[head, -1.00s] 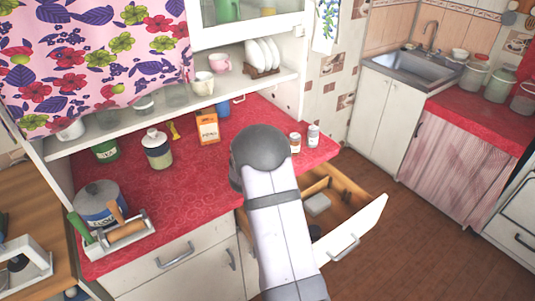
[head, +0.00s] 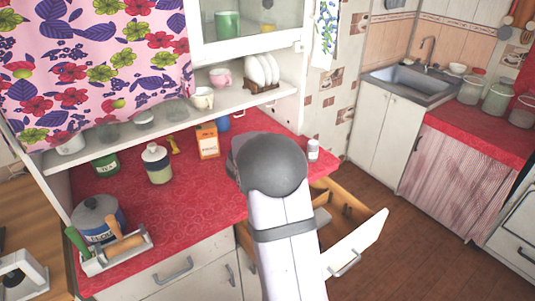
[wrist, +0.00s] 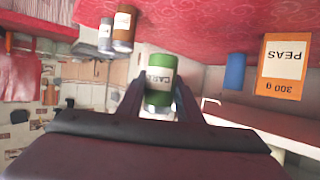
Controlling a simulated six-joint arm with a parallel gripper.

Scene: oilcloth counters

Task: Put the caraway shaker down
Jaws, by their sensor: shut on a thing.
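The caraway shaker (wrist: 160,74) has a green body with a pale, partly legible label and a clear end. In the wrist view it sits between the two fingers of my gripper (wrist: 159,100), which is shut on it. That view is upside down, with the red counter (wrist: 200,22) along the top. I cannot tell whether the shaker touches the counter. In the head view my arm hides both the gripper and the shaker; the red counter (head: 195,205) lies to the arm's left.
A white shaker (head: 313,150) stands near the counter's right end; a brown shaker (wrist: 123,32) is beside it. A peas box (head: 207,141) and blue cup (head: 223,123) stand at the back under the shelf (head: 170,118). An open drawer (head: 355,245) juts out below right.

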